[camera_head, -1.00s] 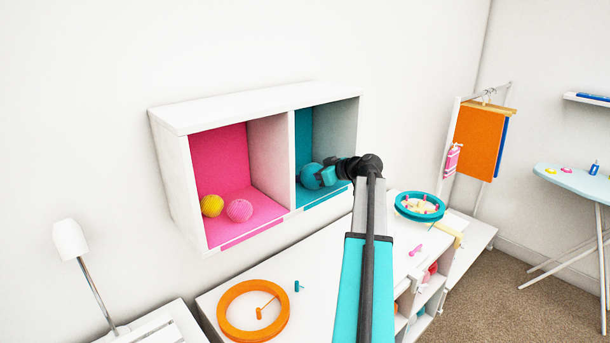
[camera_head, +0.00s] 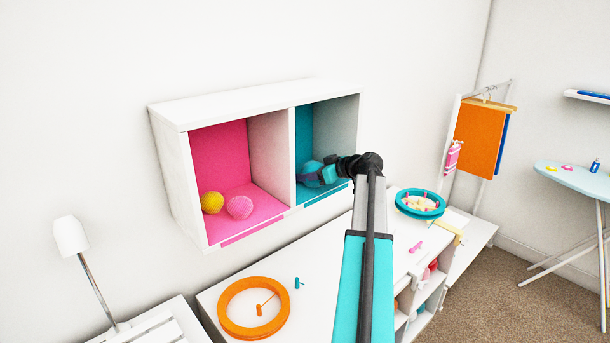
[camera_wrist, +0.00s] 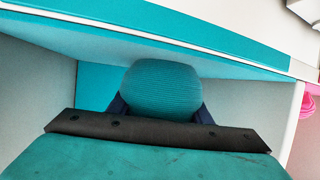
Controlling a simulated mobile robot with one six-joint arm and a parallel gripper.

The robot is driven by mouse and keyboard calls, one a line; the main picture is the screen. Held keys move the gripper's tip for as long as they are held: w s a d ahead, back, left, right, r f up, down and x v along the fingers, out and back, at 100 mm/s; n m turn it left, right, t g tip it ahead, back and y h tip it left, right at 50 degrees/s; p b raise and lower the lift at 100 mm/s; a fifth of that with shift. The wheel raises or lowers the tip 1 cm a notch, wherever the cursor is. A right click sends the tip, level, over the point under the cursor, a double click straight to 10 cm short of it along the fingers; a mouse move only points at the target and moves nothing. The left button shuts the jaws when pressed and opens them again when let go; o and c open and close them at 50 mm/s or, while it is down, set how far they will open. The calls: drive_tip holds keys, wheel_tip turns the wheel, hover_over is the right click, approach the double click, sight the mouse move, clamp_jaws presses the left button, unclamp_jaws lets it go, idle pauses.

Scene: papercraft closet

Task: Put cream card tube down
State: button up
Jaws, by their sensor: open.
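My gripper (camera_head: 312,178) is at the teal right compartment of the white wall cubby (camera_head: 228,112). Its jaws are open, with a dark finger on each side of a teal textured ball (camera_wrist: 160,88). In the head view the ball (camera_head: 311,167) is partly hidden by my gripper. Whether the fingers touch it, I cannot tell. I cannot make out a cream card tube in my gripper. A teal ring (camera_head: 407,206) on the white unit below holds small cream and pink pieces, too small to identify.
The pink left compartment (camera_head: 222,160) holds a yellow ball (camera_head: 212,202) and a pink ball (camera_head: 239,207). The divider (camera_head: 270,160) stands just left of my gripper. Below, an orange ring (camera_head: 226,315) lies on the white unit top (camera_head: 325,290). A lamp (camera_head: 70,237) stands at left.

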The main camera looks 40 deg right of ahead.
drive_tip(key=shift+r, duration=0.2)
drive_tip(key=b+v, duration=0.3)
drive_tip(key=v, duration=0.9)
drive_tip(key=shift+f, duration=0.1)
idle(0.5)
